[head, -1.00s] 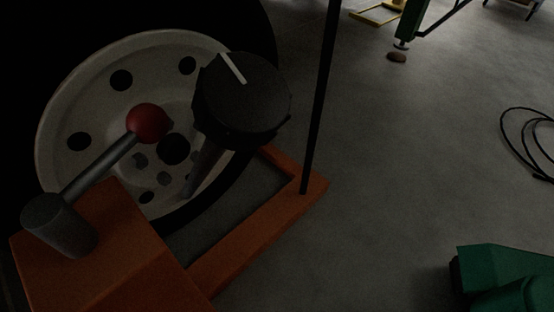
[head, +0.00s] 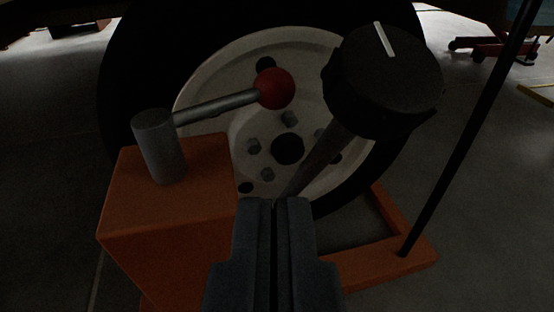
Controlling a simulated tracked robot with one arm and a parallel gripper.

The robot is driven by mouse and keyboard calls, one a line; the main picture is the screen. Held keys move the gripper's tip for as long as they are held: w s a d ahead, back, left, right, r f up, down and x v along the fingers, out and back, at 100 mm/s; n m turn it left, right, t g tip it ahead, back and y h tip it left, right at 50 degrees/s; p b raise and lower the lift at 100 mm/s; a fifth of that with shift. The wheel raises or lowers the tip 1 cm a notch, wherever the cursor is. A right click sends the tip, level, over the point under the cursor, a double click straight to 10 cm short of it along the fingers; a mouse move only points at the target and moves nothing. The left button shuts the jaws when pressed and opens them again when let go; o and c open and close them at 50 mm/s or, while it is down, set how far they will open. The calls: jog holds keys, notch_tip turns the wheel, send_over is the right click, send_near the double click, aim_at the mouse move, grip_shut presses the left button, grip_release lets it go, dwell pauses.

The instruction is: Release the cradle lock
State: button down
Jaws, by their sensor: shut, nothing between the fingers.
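The cradle is an orange frame (head: 380,266) on the floor around the foot of a wheel, with an orange box (head: 168,213) at its left. On the box stands a grey post (head: 158,147) with a grey lever (head: 216,106) that ends in a red ball (head: 274,88). The lever points right, across the wheel's face. A black knob (head: 388,78) with a white mark sits on a slanted stem to the right of the ball. My gripper (head: 276,203) is shut and empty, at the bottom middle, below the red ball and apart from it in the picture.
A wheel with a cream rim (head: 225,85) and black tyre stands behind the lever. A thin black rod (head: 462,140) rises from the frame's right corner. Red equipment (head: 490,47) and a yellow bar (head: 541,93) lie at the far right.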

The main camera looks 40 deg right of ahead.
aim_at(273, 94)
jog(key=b+x, duration=0.3)
jog(key=x, duration=0.9)
jog(key=shift+w+d+f, duration=0.1)
jog(key=shift+f, duration=0.1)
jog(key=shift+w+d+b, duration=0.25)
jog(key=shift+w+b, duration=0.05)
jog(key=shift+w, duration=0.05)
jog(key=shift+w+d+p, duration=0.3)
jog(key=shift+w+p, duration=0.1)
jog(key=shift+p, duration=0.15)
jog(key=s+d+p+v, duration=0.1)
jog(key=p+v, duration=0.2)
jog(key=v, duration=1)
jog(key=shift+s+a, duration=0.15)
jog(key=shift+s, duration=0.25)
jog(key=shift+w+r, duration=0.1)
jog(key=shift+r, duration=0.05)
